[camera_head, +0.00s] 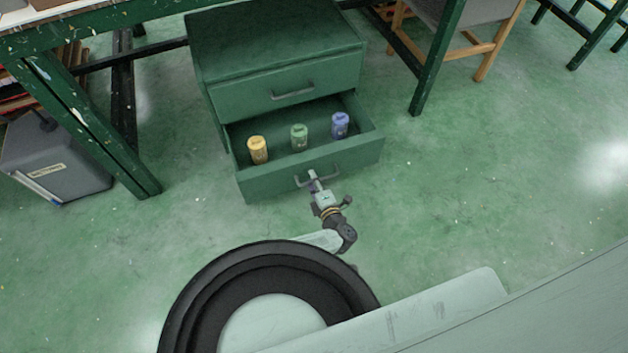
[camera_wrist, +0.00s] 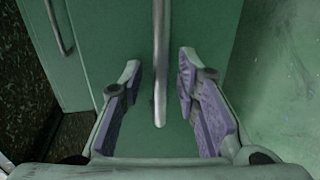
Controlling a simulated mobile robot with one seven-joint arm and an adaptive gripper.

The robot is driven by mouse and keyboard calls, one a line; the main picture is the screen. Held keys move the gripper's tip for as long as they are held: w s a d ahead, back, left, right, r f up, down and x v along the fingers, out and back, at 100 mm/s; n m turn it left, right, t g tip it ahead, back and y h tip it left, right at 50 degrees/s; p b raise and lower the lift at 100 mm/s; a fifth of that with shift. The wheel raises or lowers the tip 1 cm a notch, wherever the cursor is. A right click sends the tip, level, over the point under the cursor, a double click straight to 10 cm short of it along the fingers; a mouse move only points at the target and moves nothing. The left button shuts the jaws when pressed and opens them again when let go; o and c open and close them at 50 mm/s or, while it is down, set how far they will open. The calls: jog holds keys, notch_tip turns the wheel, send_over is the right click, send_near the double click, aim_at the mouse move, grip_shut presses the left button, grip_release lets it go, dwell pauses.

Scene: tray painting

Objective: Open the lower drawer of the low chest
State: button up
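The low chest (camera_head: 262,42) is green. Its lower drawer (camera_head: 272,183) is pulled well out, and its upper drawer (camera_head: 240,98) is closed. Inside the lower drawer stand a yellow can (camera_head: 257,150), a green can (camera_head: 299,137) and a blue-violet can (camera_head: 340,125). My gripper (camera_head: 314,180) is at the lower drawer's handle (camera_wrist: 160,50). In the wrist view my gripper (camera_wrist: 158,76) is open, with the handle bar between its padded fingers and a visible gap on each side.
A paint-spotted green table leg (camera_head: 85,130) and a grey bin (camera_head: 60,160) stand left of the chest. Another table leg (camera_head: 437,60) and a wooden-legged chair (camera_head: 497,42) are to the right. The floor right of the drawer is clear.

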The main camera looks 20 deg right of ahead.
jog(key=shift+s, duration=0.15)
jog(key=v, duration=1.1)
jog(key=shift+s, duration=0.35)
jog(key=shift+r, duration=0.1)
